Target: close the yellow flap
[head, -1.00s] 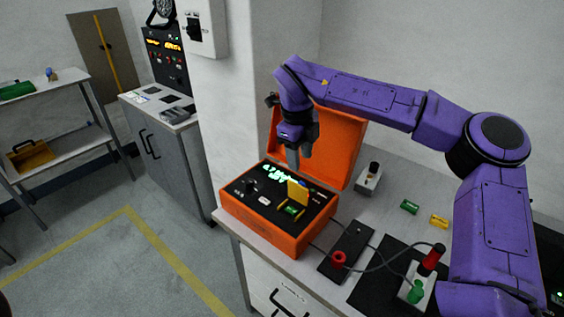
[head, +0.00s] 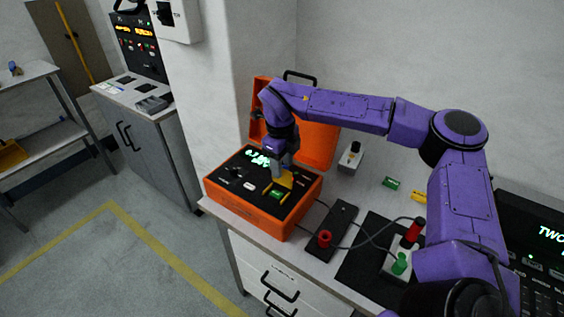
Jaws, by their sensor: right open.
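The yellow flap (head: 285,181) stands raised on the dark top panel of the orange case (head: 252,208). A green block (head: 276,194) shows uncovered in front of the flap. My right gripper (head: 278,174) points down at the flap and hides part of it. I cannot tell whether its fingers touch the flap. The gap between the fingers is too small to make out clearly. My left gripper is not in view.
The case's raised orange lid (head: 318,143) stands behind my right gripper. A black strip with a red knob (head: 324,239), cables, and a stand with red and green knobs (head: 400,263) lie to the right. Small green (head: 391,183) and yellow (head: 418,196) blocks lie behind them.

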